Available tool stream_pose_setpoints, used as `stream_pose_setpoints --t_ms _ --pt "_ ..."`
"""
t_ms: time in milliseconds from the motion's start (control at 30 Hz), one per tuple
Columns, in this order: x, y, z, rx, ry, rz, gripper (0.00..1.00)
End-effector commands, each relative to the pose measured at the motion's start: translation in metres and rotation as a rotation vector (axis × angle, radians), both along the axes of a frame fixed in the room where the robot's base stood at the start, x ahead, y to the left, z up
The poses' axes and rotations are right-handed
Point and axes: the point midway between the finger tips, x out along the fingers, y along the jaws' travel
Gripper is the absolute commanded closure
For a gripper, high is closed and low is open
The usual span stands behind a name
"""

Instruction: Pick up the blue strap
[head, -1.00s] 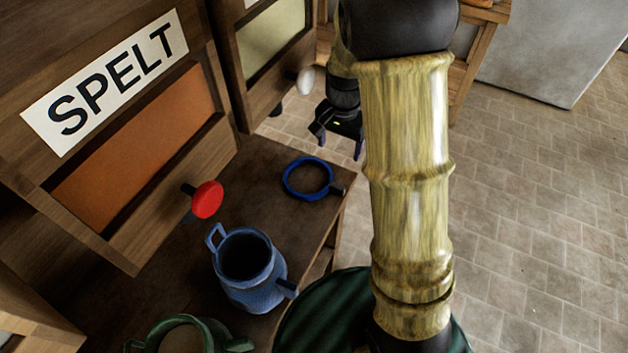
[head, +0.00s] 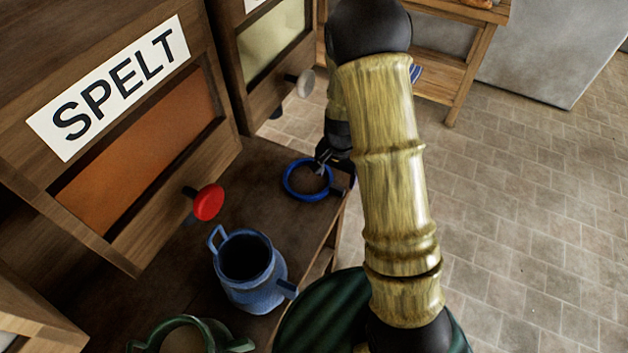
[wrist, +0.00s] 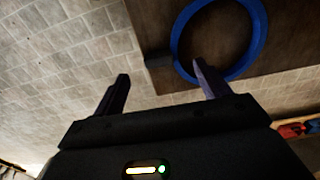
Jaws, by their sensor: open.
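The blue strap (head: 290,188) is a ring lying on the dark wooden shelf, with a dark buckle or tab on its right side. It also shows in the wrist view (wrist: 259,40), at the top right, with the dark tab (wrist: 159,60) at its left. My gripper (head: 326,168) is open and empty at the strap's far right edge, partly hidden by my arm. In the wrist view, my gripper's fingers (wrist: 160,86) are spread apart. The right finger overlaps the strap's lower edge in the picture; I cannot tell whether it touches.
A blue jug (head: 250,285) and a green pot (head: 222,342) stand nearer on the shelf (head: 268,203). A red knob (head: 208,202) sticks out from the bin labelled SPELT, and a pale knob (head: 305,83) from the bin behind. The tiled floor at right is clear.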

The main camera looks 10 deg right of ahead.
Motion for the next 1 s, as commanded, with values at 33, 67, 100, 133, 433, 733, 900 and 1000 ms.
stream_pose_setpoints --t_ms 33,67,100,133,433,733,900,1000 --pt "0.0 0.0 -0.004 0.0 0.0 0.0 0.25" --pt "0.0 0.0 -0.005 0.0 0.0 0.0 0.25" --pt "0.0 0.0 -0.007 0.0 -0.001 0.0 0.25" --pt "0.0 0.0 -0.007 0.0 -0.001 0.0 0.25" --pt "0.0 0.0 -0.008 0.0 0.0 0.0 0.25" --pt "0.005 -0.004 -0.037 0.0 0.002 0.0 0.25" --pt "0.005 -0.004 -0.056 0.001 0.001 -0.001 0.25" --pt "0.005 -0.004 -0.059 0.0 -0.001 0.0 0.25"
